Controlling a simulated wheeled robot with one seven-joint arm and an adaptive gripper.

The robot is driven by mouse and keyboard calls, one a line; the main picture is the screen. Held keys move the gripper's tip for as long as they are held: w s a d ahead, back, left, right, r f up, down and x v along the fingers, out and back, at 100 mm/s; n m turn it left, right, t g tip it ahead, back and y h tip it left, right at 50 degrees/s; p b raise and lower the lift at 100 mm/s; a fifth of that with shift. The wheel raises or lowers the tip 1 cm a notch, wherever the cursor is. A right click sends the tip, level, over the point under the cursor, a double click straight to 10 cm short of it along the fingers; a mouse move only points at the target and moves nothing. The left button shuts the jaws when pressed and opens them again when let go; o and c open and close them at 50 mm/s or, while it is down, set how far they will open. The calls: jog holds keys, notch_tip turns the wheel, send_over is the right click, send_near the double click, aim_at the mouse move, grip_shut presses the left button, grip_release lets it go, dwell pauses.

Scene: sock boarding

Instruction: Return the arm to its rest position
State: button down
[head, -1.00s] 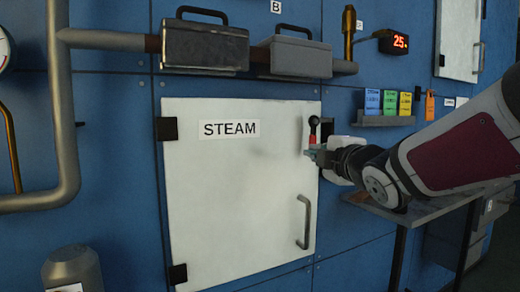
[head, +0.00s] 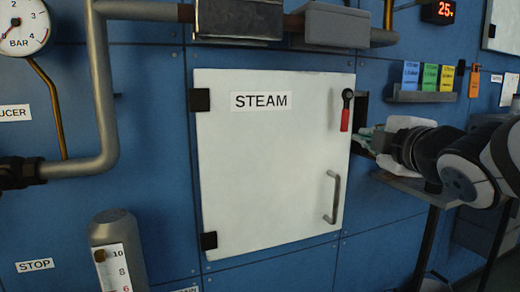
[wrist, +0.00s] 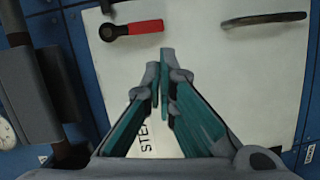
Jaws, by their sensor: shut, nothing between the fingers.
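My gripper (head: 366,140) is at the right of the white STEAM door (head: 270,170) in the head view, apart from the red-handled latch (head: 346,112). In the wrist view, my gripper's fingers (wrist: 164,62) are together with nothing between them, in front of the door (wrist: 215,70). The latch (wrist: 132,29) shows beyond the fingertips with its red handle. In the head view that handle hangs straight down. The door looks closed, with its grey pull handle (head: 333,198) at the lower right.
Grey boxes on a pipe (head: 237,20) run above the door. A shelf (head: 425,96) with coloured cards is at the right, above a small table (head: 415,188). A pressure gauge (head: 22,28) and a level cylinder (head: 118,250) are at the left.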

jog(key=s+d+f+m+g+h, duration=0.25)
jog(key=s+f+m+g, duration=0.65)
jog(key=s+f+m, duration=0.5)
jog(key=s+a+f+m+g+y, duration=0.1)
jog(key=s+a+f+g, duration=0.15)
jog(key=s, duration=0.45)
jog(key=s+a+f+m+g, duration=0.1)
jog(key=s+a+f+g, duration=0.15)
jog(key=s, duration=0.45)
jog(key=s+a+f+m+g+y, duration=0.1)
jog(key=s+a+f+g, duration=0.15)
jog(key=s, duration=0.55)
notch_tip(320, 180, up, 35)
jog(key=d+t+p, duration=0.1)
jog(key=t+p, duration=0.2)
jog(key=p, duration=3)
jog(key=shift+w+f, duration=0.2)
jog(key=shift+w, duration=0.15)
jog(key=shift+t, duration=0.25)
